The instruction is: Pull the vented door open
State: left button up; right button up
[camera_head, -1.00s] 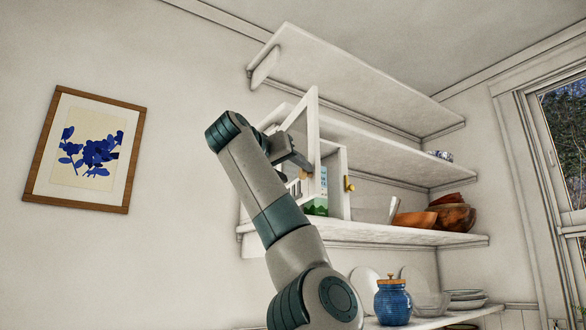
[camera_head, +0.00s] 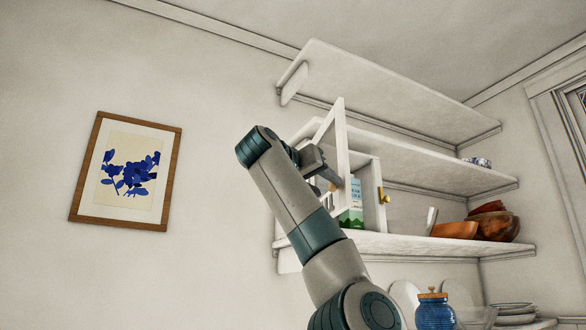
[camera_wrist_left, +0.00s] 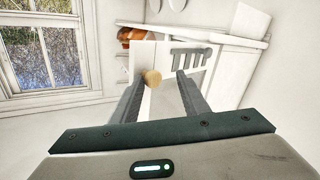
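The wrist view shows a white slotted panel, the vented door (camera_wrist_left: 190,57), and a round tan knob (camera_wrist_left: 152,78). My left gripper (camera_head: 325,170) is at the cabinet's left side. In the wrist view its fingers (camera_wrist_left: 160,88) are apart, with the knob between them, nearer the left finger. I cannot tell whether they touch it. My right gripper is out of view.
A green and blue carton (camera_head: 352,203) shows in the cabinet. Wooden bowls (camera_head: 493,222) stand to its right on the shelf (camera_head: 400,243). Another shelf (camera_head: 440,176) runs close above. A blue jar (camera_head: 434,311) is below. The wall to the left holds a framed picture (camera_head: 125,170).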

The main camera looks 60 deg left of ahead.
pick_arm(q)
jog(key=b+v, duration=0.4)
jog(key=v, duration=1.2)
jog(key=shift+d+r+b, duration=0.2)
jog(key=shift+b, duration=0.15)
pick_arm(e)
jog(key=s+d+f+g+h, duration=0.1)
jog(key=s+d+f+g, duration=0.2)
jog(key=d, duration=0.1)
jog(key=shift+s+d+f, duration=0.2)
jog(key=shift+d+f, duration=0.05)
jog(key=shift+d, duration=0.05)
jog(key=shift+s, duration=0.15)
